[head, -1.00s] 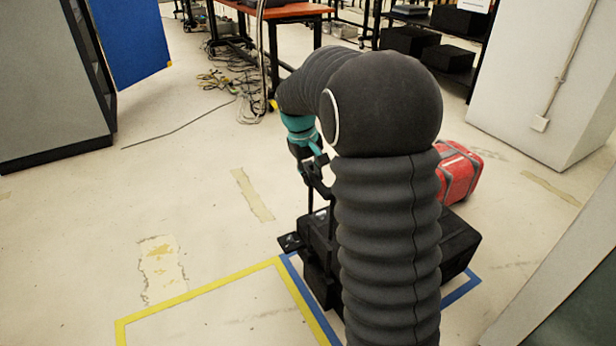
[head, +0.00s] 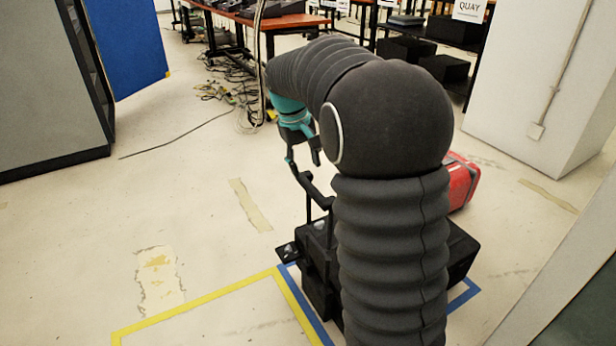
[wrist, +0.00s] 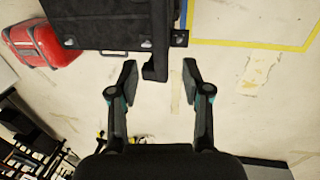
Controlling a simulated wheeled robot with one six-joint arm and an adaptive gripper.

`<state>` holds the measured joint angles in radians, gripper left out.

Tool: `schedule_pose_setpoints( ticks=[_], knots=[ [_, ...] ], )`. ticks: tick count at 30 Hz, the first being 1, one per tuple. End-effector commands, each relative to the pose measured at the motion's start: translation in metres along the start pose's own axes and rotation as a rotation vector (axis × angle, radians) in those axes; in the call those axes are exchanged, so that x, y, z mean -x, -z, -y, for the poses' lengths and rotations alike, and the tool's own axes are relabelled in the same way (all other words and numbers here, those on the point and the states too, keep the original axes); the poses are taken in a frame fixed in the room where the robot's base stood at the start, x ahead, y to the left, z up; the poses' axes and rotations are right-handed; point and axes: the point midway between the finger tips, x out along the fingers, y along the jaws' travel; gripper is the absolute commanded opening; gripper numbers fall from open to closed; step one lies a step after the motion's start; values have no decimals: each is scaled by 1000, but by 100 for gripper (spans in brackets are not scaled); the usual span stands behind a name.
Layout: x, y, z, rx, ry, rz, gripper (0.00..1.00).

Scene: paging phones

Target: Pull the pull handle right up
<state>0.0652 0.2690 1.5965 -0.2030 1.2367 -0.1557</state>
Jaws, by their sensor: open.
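A black case (head: 318,272) stands on the floor, partly hidden behind my arm. Its pull handle (head: 318,192) stands up above the case top on thin rods. My gripper (head: 303,164) is open and empty, just above the handle's grip bar. In the wrist view the case (wrist: 110,25) is at the top, and the handle (wrist: 154,72) reaches down between the two spread fingers of my gripper (wrist: 159,68). There is a gap on each side, and the fingers appear clear of it.
A red case (head: 463,182) lies behind the black one. Yellow tape (head: 200,310) and blue tape (head: 305,310) mark the floor. Cables (head: 232,95) lie near an orange-topped table (head: 285,20) at the back.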

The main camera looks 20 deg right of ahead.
Motion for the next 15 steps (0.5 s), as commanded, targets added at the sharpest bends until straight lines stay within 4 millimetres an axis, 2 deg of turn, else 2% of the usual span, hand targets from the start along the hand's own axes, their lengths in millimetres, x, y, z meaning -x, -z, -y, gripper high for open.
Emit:
schedule_pose_setpoints(
  ticks=[1, 6, 10, 15],
  knots=[
    [11, 1, 0, 0, -1, -4, 48],
    [36, 1, 0, 1, -1, -2, 48],
    [48, 0, 0, 1, -1, -1, 48],
    [52, 0, 0, 1, 0, 0, 48]
  ],
)
